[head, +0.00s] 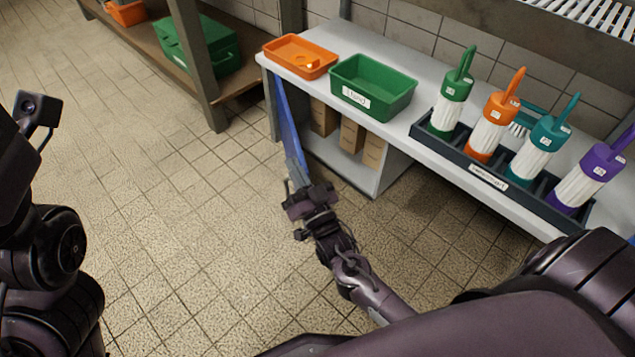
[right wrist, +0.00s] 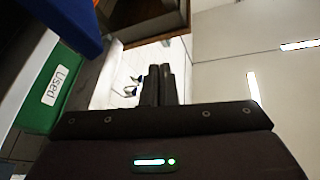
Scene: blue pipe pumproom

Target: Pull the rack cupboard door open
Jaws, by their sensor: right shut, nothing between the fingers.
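The blue rack cupboard door (head: 288,122) stands swung out from the front of the white cupboard (head: 347,172), seen almost edge-on in the head view. The cupboard's inside is exposed, with cardboard boxes (head: 350,135) in it. A blue panel, likely the door (right wrist: 75,22), fills the top left of the right wrist view. My right gripper (head: 295,172) is shut and empty at the door's lower outer end; whether it touches the door I cannot tell. Its closed fingers (right wrist: 160,85) show in the right wrist view. My left arm is at the left edge, its gripper out of view.
On the worktop stand an orange tray (head: 300,57), a green bin (head: 385,105) labelled "Used" and a dark rack (head: 463,168) of several coloured brushes. A wooden shelf (head: 207,105) with a green case (head: 215,50) stands at the back left. The tiled floor left of the door is clear.

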